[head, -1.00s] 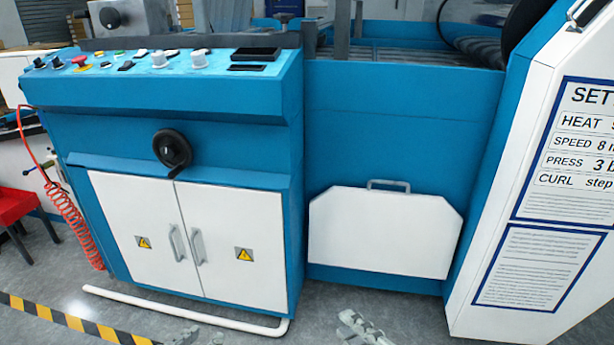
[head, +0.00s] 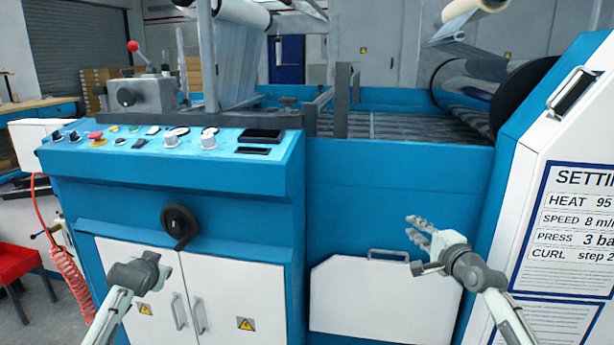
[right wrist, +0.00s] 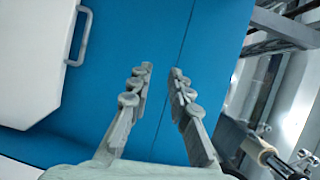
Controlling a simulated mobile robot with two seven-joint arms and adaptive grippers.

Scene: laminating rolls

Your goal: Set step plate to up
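A white plate (head: 365,300) with cut corners and a grey bar handle (head: 388,255) stands upright against the blue front of the machine. It looks like the step plate; no label on it shows. My right gripper (head: 413,226) is above and to the right of the handle, apart from it, fingers pointing left and up. In the right wrist view its fingers (right wrist: 160,72) are apart with nothing between them, and the plate (right wrist: 30,60) and handle (right wrist: 78,36) are at the upper left. My left gripper (head: 150,268) is before the white cabinet doors; its fingers cannot be made out.
A control panel (head: 170,140) with knobs and a red button tops the left cabinet. A black handwheel (head: 180,222) sticks out below it. A white side panel (head: 570,150) with a settings sheet (head: 585,225) stands at the right. A red stool (head: 20,265) is far left.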

